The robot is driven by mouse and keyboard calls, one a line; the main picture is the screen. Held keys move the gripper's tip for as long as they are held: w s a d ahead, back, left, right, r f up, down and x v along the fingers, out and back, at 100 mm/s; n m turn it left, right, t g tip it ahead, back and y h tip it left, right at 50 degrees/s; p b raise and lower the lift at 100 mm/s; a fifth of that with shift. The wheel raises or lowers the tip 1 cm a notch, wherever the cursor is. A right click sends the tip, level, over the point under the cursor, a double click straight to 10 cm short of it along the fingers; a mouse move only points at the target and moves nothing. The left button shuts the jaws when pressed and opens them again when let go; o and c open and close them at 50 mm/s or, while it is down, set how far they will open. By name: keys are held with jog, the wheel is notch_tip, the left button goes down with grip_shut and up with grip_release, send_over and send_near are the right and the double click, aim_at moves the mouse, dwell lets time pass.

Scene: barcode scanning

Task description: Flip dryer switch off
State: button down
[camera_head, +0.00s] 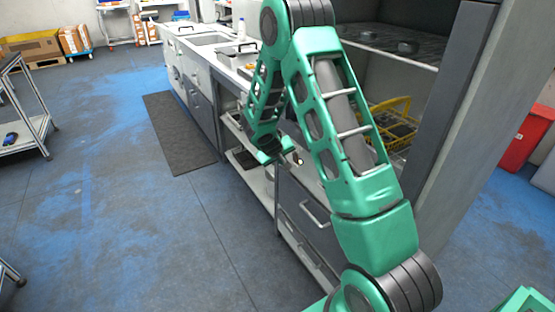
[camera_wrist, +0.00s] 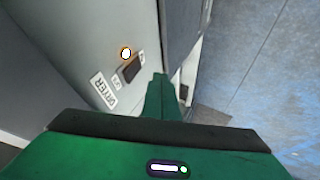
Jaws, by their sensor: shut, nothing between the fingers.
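The dryer's switch (camera_wrist: 131,69) is a small dark rocker on a pale grey panel (camera_wrist: 88,45) in the wrist view. A round lamp (camera_wrist: 126,53) glows yellow-white beside it, and a white "DRYER" label (camera_wrist: 104,90) is on its other side. My gripper (camera_wrist: 160,80) is shut and empty, its green fingertips just right of the switch. I cannot tell whether they touch the panel. In the head view my gripper (camera_head: 283,150) is low by the cabinet front, close to the small lamp (camera_head: 298,159). The switch is too small to make out there.
A long counter (camera_head: 215,62) with a sink runs towards the back, with drawers (camera_head: 312,225) in the nearer unit. A yellow rack (camera_head: 395,108) sits inside the open cabinet at right. A red bin (camera_head: 525,138) stands at far right.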

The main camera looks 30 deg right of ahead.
aim_at(293, 158)
jog(key=shift+d+r, duration=0.25)
jog(key=shift+d, duration=0.65)
jog(key=shift+d+r, duration=0.2)
jog(key=shift+d, duration=0.7)
jog(key=shift+d+r, duration=0.15)
jog(key=shift+d, duration=0.2)
jog(key=shift+r, duration=0.1)
jog(key=shift+r, duration=0.7)
jog(key=shift+a, duration=0.15)
